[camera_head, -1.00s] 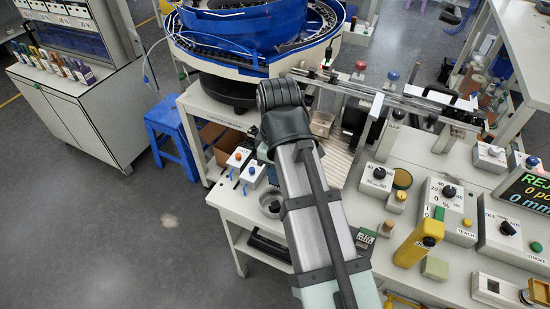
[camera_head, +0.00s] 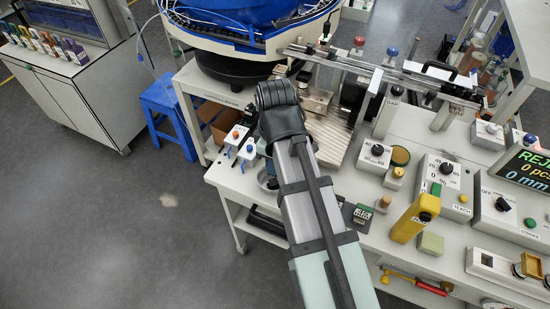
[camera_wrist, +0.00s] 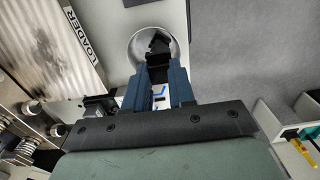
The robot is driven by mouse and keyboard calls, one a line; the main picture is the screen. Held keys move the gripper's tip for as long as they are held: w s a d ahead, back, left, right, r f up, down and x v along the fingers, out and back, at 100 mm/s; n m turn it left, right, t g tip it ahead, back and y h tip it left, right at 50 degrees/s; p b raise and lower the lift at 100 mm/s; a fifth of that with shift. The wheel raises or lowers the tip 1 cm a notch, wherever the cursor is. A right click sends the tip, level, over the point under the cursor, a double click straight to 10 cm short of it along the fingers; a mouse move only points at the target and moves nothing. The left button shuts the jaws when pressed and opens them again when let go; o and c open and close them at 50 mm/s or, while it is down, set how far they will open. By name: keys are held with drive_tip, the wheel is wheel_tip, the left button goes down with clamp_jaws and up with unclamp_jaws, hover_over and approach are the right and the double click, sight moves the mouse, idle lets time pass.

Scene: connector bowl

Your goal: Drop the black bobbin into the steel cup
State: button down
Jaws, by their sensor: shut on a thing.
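The steel cup (camera_wrist: 177,47) shows in the wrist view as a round, shiny opening at top centre, beyond my fingertips. In the head view the cup (camera_head: 265,180) is mostly hidden behind my arm, near the bench's left edge. My gripper (camera_wrist: 158,72) has blue fingers and is shut on a dark thing, which I take to be the black bobbin (camera_wrist: 156,45). The bobbin appears in front of the cup's opening in the wrist view. Its height above the rim is hard to tell.
Small boxes with orange and blue knobs (camera_head: 237,136) stand left of the cup. A ribbed loader plate (camera_wrist: 52,45) lies to the left in the wrist view. A yellow device (camera_head: 414,218) and control boxes (camera_head: 440,175) fill the bench's right side.

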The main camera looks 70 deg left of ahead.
drive_tip(key=c, duration=0.9)
unclamp_jaws()
drive_tip(key=shift+o, duration=0.2)
wheel_tip(320, 180, up, 14)
drive_tip(key=shift+f, duration=0.1)
